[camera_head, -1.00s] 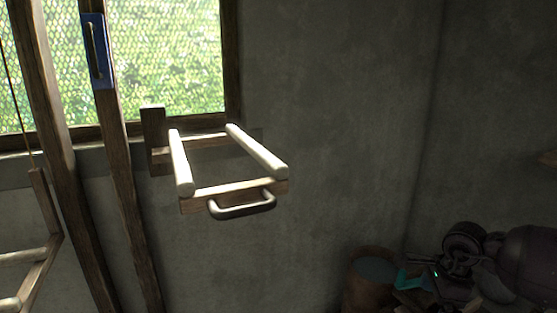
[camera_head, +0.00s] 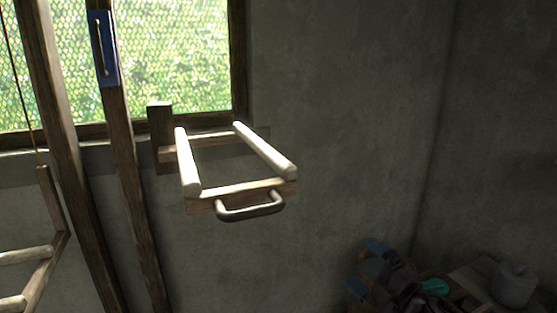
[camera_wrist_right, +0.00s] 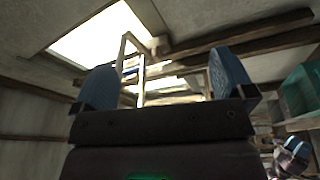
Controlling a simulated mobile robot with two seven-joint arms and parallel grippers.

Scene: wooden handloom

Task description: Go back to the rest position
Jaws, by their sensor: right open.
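My right gripper (camera_head: 367,268) is low in the head view, right of centre, in dim light. Its two blue fingertips are apart with nothing visible between them. In the wrist view the blue fingers of my right gripper (camera_wrist_right: 164,82) stand wide apart, one on each side. A wooden frame shows in the gap, beyond the fingertips, and I cannot tell how far off. My left gripper does not show in the head view.
A wooden frame with two pale rods (camera_head: 264,150) and a metal handle (camera_head: 250,208) projects left of centre. A post with a blue handle plate (camera_head: 104,48) stands left, before a bright window (camera_head: 180,60). Bare grey wall (camera_head: 350,120) fills the right.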

